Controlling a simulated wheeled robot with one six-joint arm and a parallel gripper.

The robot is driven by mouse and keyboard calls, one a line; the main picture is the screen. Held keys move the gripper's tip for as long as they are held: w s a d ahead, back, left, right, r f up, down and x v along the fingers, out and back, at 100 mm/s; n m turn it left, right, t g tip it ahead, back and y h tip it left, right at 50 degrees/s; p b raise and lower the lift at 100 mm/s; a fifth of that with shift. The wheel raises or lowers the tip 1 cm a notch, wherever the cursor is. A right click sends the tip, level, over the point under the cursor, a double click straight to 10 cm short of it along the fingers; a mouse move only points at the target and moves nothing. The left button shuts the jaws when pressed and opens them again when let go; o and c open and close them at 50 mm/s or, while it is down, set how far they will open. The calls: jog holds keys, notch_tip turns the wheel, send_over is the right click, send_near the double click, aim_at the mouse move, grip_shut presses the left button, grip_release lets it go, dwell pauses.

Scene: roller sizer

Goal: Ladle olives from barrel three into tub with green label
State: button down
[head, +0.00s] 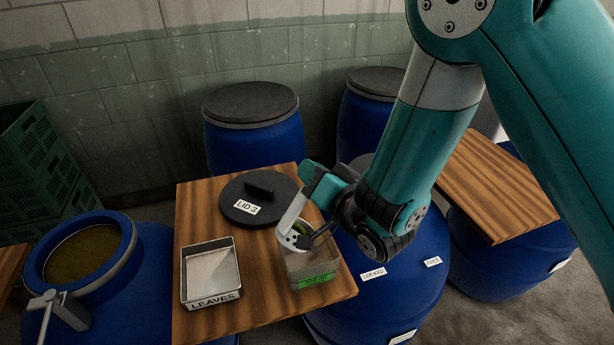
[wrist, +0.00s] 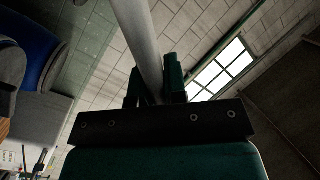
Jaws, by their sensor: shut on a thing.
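My gripper (head: 322,186) is shut on the handle of a pale ladle (head: 293,213); the handle also shows between the fingers (wrist: 155,84) in the wrist view. The ladle's bowl is over the clear tub with the green label (head: 315,281), at the board's right front. Green olives show at the bowl and tub opening; I cannot tell which of them holds them. An open blue barrel (head: 128,280) at the left holds murky brownish liquid; its number is not visible. The black lid marked LID 3 (head: 235,210) lies on the wooden board (head: 200,220).
A metal tray marked LEAVES (head: 211,273) sits left of the tub. A closed barrel marked LOCKED (head: 405,285) stands right of the board. Closed barrels (head: 253,140) stand behind. A metal fitting (head: 58,311) is on the open barrel's rim. Green crates (head: 45,165) are at the left.

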jog(key=shift+w+d+f+m+p, duration=0.2)
jog(key=shift+d+m+p, duration=0.1)
jog(key=shift+m, duration=0.1)
jog(key=w+d+f+m+p, duration=0.4)
jog(key=d+f+m+p, duration=0.2)
jog(key=m, duration=0.1)
dwell(1.1)
jog(key=shift+f, duration=0.1)
dwell(0.4)
